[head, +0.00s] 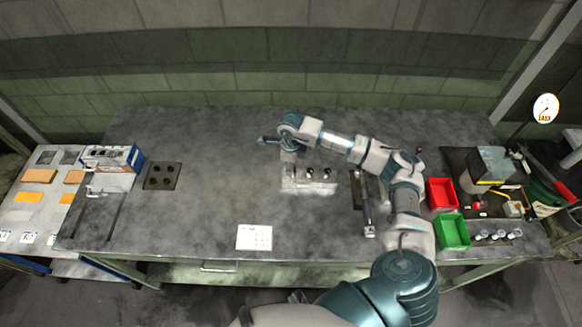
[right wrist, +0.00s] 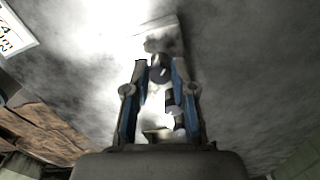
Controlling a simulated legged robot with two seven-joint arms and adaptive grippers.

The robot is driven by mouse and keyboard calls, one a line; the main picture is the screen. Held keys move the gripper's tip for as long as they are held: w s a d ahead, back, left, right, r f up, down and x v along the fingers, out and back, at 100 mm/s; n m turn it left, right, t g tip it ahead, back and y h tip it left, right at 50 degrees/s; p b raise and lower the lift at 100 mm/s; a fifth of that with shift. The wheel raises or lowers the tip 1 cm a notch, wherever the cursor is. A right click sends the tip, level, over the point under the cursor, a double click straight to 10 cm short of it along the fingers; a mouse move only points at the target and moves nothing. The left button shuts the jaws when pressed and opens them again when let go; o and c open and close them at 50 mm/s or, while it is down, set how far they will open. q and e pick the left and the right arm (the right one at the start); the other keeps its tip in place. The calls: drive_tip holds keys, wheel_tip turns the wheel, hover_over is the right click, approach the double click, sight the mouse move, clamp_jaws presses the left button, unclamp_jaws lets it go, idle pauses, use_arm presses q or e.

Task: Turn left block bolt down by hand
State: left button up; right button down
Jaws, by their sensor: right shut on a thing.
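The grey metal block (head: 301,186) stands near the middle of the workbench. Two dark bolt heads show on its top, a middle one (head: 310,172) and a right one (head: 326,173). My right gripper (head: 289,157) comes down over the left end of the block and hides the left bolt in the head view. In the right wrist view, the blue-sided fingers of my right gripper (right wrist: 160,66) are closed around a dark round bolt head (right wrist: 160,75). How deep the bolt sits is hidden. My left gripper is not in view.
A long tool (head: 366,205) lies right of the block, below my right forearm. A red bin (head: 441,194) and a green bin (head: 452,232) stand farther right. A white sheet (head: 254,237) lies in front. A dark plate with holes (head: 162,176) lies left. The bench between is clear.

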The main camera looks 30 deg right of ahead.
drive_tip(key=m, duration=0.5)
drive_tip(key=shift+w+d+r+m, duration=0.2)
drive_tip(key=shift+w+r+m, duration=0.05)
drive_tip(key=shift+w+m, duration=0.05)
idle(0.4)
drive_tip(key=c, duration=1)
unclamp_jaws()
drive_tip(key=shift+o, duration=0.2)
drive_tip(key=shift+f, duration=0.15)
drive_tip(key=shift+s, duration=0.1)
wheel_tip(320, 180, up, 12)
drive_tip(key=shift+f, duration=0.1)
